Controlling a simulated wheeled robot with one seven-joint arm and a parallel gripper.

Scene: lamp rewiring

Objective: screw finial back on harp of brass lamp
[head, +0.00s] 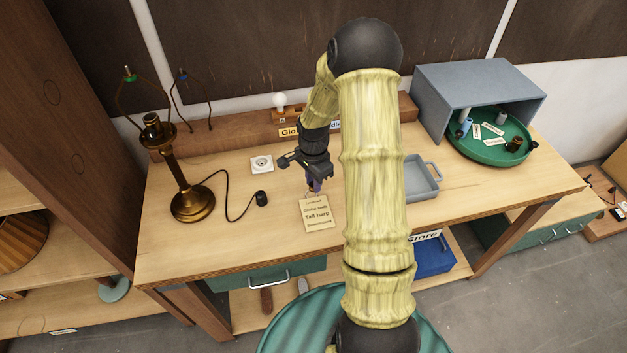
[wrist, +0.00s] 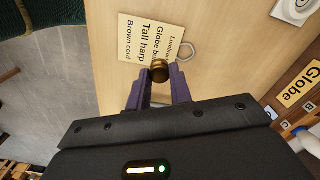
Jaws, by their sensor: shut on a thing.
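The brass lamp (head: 193,202) stands upright at the left end of the workbench. Its harp (head: 120,100) rises around the socket, with a green mark and a thin tip at its top. My gripper (head: 315,188) is over the middle of the bench, well right of the lamp and just above a paper card. In the wrist view my gripper (wrist: 160,85) has its purple fingers shut on a small round brass piece, the finial (wrist: 160,69). The finial is too small to make out in the head view.
The card (head: 318,218) reads globe bulb, tall harp, brown cord. A second harp with a blue mark (head: 183,76) stands behind the lamp. A white outlet (head: 262,164), black plug (head: 261,197), grey tray (head: 422,180) and green turntable (head: 515,153) are on the bench.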

